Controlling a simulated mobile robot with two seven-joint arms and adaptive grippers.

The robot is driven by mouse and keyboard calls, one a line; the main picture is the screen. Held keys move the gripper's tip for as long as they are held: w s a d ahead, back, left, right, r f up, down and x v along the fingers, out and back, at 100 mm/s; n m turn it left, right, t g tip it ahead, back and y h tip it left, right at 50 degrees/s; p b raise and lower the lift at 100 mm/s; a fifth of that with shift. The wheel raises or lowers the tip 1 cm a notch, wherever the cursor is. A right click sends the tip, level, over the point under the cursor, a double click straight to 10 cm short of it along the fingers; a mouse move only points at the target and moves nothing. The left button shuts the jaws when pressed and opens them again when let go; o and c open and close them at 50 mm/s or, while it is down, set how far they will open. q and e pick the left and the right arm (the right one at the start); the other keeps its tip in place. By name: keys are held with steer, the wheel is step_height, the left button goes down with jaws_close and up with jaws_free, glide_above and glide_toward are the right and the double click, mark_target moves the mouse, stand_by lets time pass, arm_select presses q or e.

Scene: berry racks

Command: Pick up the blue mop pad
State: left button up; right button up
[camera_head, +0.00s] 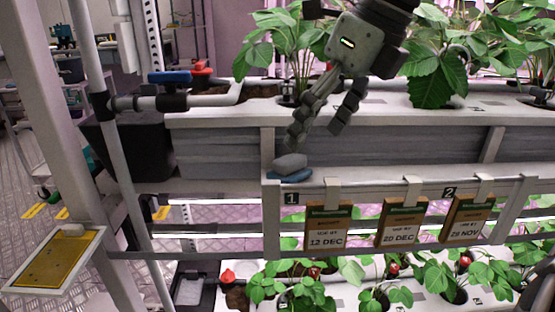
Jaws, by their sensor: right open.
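The mop pad (291,175) is small, with a blue lower layer and a grey upper part (290,162). It lies on the left end of the narrow white ledge (350,181) along the rack's front, just above the tag marked 1. My right gripper (316,132) comes down from the top of the view. Its two dark fingers are apart and empty. My left gripper is out of view.
Potted strawberry plants stand in the white trough (400,110) behind the gripper. Date cards (327,228) hang from the ledge. White upright pipes (118,150) and a yellow panel (55,262) stand at the left. More plants grow below.

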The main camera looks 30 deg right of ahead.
mark_target(296, 159)
steer(key=shift+x, duration=0.9)
steer(key=x, duration=0.4)
steer(key=shift+w+a+f, duration=0.1)
steer(key=shift+w+a, duration=0.05)
steer(key=shift+a, duration=0.3)
steer(key=shift+w+f, duration=0.15)
steer(key=shift+f, duration=0.1)
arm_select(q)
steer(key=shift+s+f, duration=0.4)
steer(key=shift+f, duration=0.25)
arm_select(e)
steer(key=shift+c, duration=0.2)
steer(key=c, duration=1.1)
steer(key=shift+c, duration=0.2)
steer(key=shift+r, duration=0.15)
